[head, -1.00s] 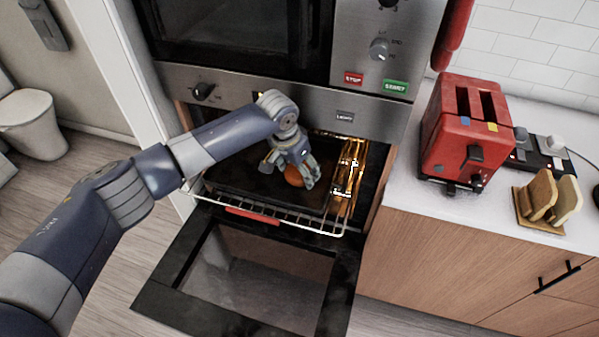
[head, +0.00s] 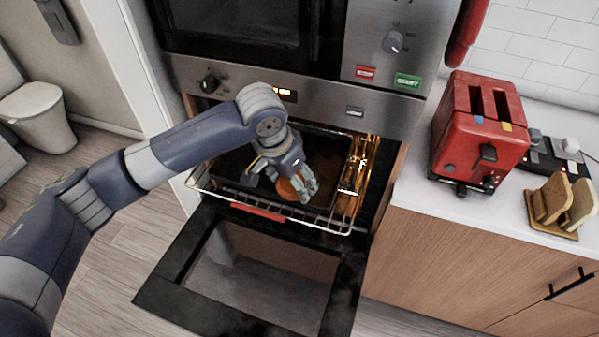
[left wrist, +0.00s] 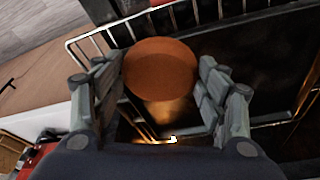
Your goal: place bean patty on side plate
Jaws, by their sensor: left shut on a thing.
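The bean patty (left wrist: 160,70) is a round orange-brown disc between the fingers of my left gripper (left wrist: 160,90) in the left wrist view. In the head view the patty (head: 291,189) shows at the fingertips of my left gripper (head: 284,185), just above the pulled-out oven rack (head: 335,222). The left gripper is shut on the patty, with one finger on each side of it. A dark tray (head: 228,168) lies on the rack below the hand. I see no side plate in these views. My right gripper is not in view.
The oven door (head: 165,287) hangs open below the rack. The oven's glowing right wall (head: 355,165) is close beside the hand.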

